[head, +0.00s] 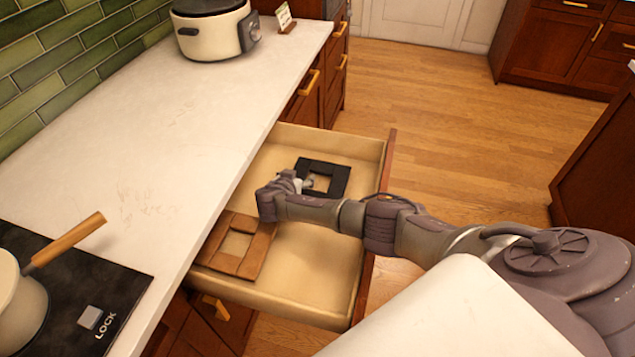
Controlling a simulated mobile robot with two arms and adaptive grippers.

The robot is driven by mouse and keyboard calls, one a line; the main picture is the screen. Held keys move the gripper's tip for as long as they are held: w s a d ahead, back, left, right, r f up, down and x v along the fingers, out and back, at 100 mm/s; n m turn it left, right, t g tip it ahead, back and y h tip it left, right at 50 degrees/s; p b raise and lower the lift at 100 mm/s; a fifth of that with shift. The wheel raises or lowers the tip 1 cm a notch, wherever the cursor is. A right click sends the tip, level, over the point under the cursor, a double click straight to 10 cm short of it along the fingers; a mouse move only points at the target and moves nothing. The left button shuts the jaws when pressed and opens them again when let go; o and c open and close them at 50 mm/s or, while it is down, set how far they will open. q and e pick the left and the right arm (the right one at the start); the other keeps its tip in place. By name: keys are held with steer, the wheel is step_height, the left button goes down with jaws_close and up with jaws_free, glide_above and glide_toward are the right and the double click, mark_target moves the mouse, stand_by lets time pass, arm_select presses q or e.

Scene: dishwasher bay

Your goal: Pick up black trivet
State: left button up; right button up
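The black trivet (340,180), a flat square frame with an open middle, lies in the open drawer towards its far end. My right gripper (308,183) reaches into the drawer from the right, with its fingertips at the trivet's near left part, over or in its opening. The gripper is small here and partly hidden by its own wrist, so I cannot tell whether the fingers touch the trivet or are closed. My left gripper is not in view.
A brown wooden trivet (258,250) lies in the same drawer (318,277), nearer me. The drawer walls surround both. The white countertop (170,150) borders the drawer on the left, with a cooker (212,32) at the back and a pan (22,305) on the black hob.

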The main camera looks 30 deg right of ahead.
jaws_close()
